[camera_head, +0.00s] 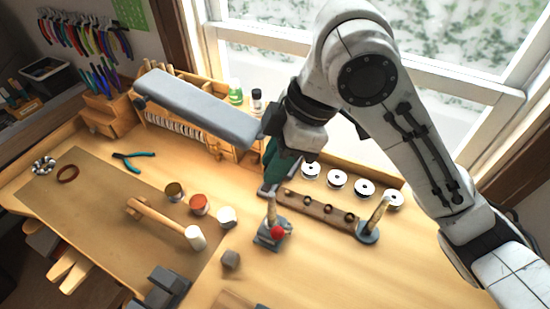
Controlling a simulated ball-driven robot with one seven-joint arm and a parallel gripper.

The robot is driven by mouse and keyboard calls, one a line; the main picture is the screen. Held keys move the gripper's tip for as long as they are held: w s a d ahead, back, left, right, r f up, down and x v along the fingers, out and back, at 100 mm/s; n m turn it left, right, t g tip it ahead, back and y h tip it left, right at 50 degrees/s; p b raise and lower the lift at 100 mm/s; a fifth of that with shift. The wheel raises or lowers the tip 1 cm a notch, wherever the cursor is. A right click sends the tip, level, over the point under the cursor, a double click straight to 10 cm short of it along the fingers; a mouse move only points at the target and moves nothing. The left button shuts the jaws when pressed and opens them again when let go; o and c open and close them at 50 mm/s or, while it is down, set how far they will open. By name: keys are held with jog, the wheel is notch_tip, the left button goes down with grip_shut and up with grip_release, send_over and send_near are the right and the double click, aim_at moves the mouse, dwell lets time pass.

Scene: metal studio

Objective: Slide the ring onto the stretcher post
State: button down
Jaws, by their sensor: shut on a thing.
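My gripper (270,186) points down at the left end of a wooden strip, its teal fingers shut. What they hold is too small or hidden to make out, so I cannot see the ring in them. Just below stands a small grey-based tool with a red knob (277,232) and an upright pale post (271,208), which looks like the stretcher. The post top is near the fingertips in the picture; I cannot tell the gap. A tapered wooden post (378,214) leans on a round base to the right.
The wooden strip (325,211) carries several small dark round pieces, with silvery round tins (337,179) behind. A grey padded arm (200,105) stands behind left.

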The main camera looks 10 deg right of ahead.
jog(key=shift+f+b, duration=2.1)
jog(key=shift+f, duration=0.1)
jog(key=shift+r+p, duration=0.1)
jog(key=shift+p, duration=0.2)
jog(key=shift+f+b, duration=0.95)
jog(key=shift+f, duration=0.75)
jog(key=c, duration=0.8)
grip_release()
jog(key=shift+c, duration=0.2)
jog(key=v, duration=1)
jog(key=shift+d+r, duration=0.25)
jog(key=shift+r, duration=0.1)
